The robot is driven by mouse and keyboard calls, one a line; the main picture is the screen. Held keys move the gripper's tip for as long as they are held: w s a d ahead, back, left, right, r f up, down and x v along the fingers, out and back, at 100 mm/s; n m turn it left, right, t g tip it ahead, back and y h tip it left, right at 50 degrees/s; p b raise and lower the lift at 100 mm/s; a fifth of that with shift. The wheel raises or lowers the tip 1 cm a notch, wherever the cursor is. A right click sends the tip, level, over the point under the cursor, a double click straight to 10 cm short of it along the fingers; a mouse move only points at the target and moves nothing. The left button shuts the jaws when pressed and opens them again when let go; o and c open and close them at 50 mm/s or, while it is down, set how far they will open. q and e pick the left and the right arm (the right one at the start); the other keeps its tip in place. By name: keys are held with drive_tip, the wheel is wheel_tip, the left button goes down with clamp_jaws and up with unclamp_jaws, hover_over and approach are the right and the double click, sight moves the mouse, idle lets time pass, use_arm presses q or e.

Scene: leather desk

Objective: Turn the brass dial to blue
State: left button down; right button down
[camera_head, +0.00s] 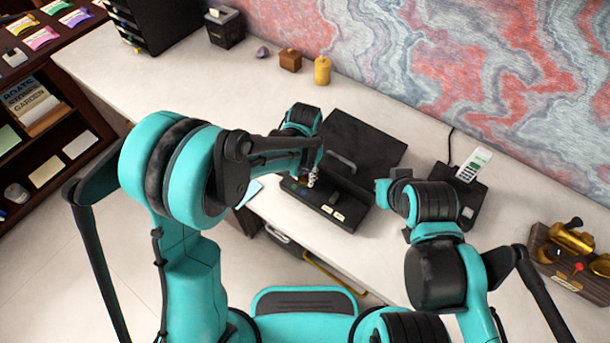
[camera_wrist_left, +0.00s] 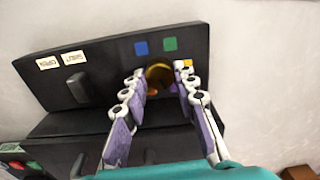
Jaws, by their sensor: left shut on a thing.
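My left gripper (camera_wrist_left: 163,86) is shut on the dial, with one finger on each side. The fingers partly cover the dial, and I cannot tell which colour it points to. In the head view my left gripper (camera_head: 312,178) is at the black box (camera_head: 362,147). My right gripper does not show.
The panel also has a dark lever (camera_wrist_left: 77,86) and two pale labels (camera_wrist_left: 61,61). A brass-and-wood item (camera_head: 568,250) is farther right.

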use_arm(q)
drive_tip(key=n, duration=0.4)
drive_tip(key=shift+n, duration=0.4)
drive_tip(key=n, duration=0.3)
drive_tip(key=shift+n, duration=0.3)
drive_tip(key=n, duration=0.4)
drive_tip(key=shift+b, duration=0.35)
drive_tip(key=n, duration=0.5)
drive_tip(key=shift+a, duration=0.1)
drive_tip(key=n, duration=0.4)
drive_tip(key=shift+n, duration=0.3)
drive_tip(key=n, duration=0.9)
drive_tip(key=shift+s, duration=0.1)
drive_tip(key=shift+n, duration=2)
